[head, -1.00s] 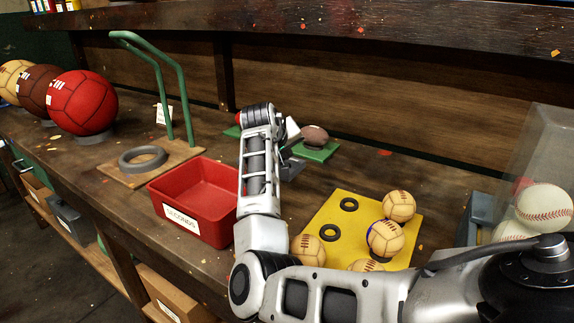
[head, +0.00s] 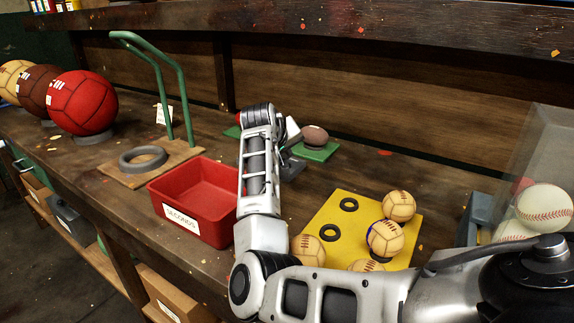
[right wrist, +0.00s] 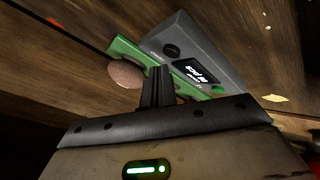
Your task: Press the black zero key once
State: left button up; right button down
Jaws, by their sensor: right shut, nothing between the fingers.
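The scale shows in the right wrist view as a grey console (right wrist: 212,55) with a lit display, next to a green platform (right wrist: 125,46). A round black key (right wrist: 172,51) sits on the console, to the left of the display; its label is too small to read. A brown ball (right wrist: 126,73) rests on the platform, which also shows in the head view (head: 322,153). My right gripper (right wrist: 158,70) is shut and empty. In the picture its tips lie below the black key, over the platform's edge; I cannot tell the gap. In the head view my right arm partly hides the console. My left gripper is out of view.
A red bin (head: 205,190) stands left of my right arm. A yellow board (head: 330,215) with several tan balls lies to the right. A green-framed stand (head: 165,85) and large balls are at the left. A clear case (head: 540,150) holds white balls.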

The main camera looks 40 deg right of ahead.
dwell(0.5)
jog(key=shift+f+p, duration=0.3)
jog(key=shift+p, duration=0.05)
jog(key=shift+f, duration=0.15)
jog(key=shift+f, duration=0.45)
dwell(0.6)
jog(key=shift+r, duration=0.1)
jog(key=shift+r+p, duration=0.75)
jog(key=shift+p, duration=0.6)
notch_tip(320, 180, up, 5)
jog(key=p, duration=0.5)
jog(key=shift+p, duration=0.4)
